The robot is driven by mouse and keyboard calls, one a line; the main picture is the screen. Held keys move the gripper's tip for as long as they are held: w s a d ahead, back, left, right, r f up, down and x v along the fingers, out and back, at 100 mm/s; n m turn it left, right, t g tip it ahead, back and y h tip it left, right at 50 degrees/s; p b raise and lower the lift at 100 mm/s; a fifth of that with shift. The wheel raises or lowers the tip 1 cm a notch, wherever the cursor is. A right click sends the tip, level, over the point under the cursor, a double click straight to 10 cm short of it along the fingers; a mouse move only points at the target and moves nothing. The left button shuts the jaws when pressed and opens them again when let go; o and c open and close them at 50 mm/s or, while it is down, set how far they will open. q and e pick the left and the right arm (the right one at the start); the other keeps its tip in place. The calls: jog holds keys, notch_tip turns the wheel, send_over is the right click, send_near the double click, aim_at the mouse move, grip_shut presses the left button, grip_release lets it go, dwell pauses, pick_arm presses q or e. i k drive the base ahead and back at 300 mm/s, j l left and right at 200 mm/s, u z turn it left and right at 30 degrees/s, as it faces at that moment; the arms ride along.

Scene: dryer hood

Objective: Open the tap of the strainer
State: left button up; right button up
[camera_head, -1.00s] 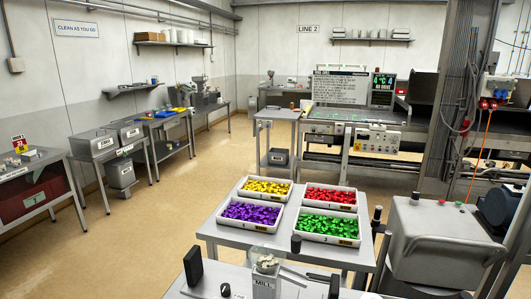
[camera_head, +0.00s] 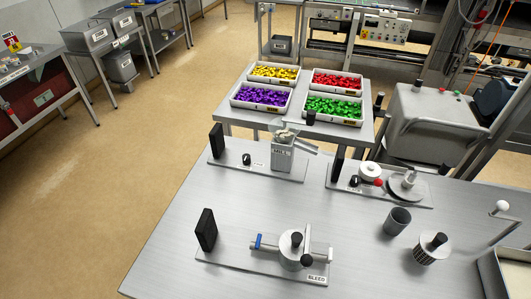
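A steel fitting with a round body (camera_head: 292,248), which looks like the strainer, sits on a flat plate (camera_head: 225,255) labelled BLEED at the front of the steel table. A black knob stands on top of the body, and another black knob sticks up at its right. A pipe runs left from it to a small blue part (camera_head: 258,241), and a light piece shows at its right end. I cannot tell for certain which part is the tap, or whether it is open or shut. Neither of my grippers is in view.
A black upright block (camera_head: 206,230) stands at the plate's left end. Behind are the MILL unit (camera_head: 282,155) and a plate with round parts (camera_head: 371,172). A dark cup (camera_head: 397,221) and a ribbed cylinder (camera_head: 431,248) stand right. The table's left front is clear.

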aim_at(258, 244)
jog(key=l+z, duration=0.25)
jog(key=z, duration=0.25)
jog(key=j+z, duration=0.1)
jog(key=l+u, duration=0.6)
jog(key=l, duration=0.15)
jog(key=u, duration=0.7)
jog(key=i+j+z, duration=0.2)
jog(key=j, duration=0.1)
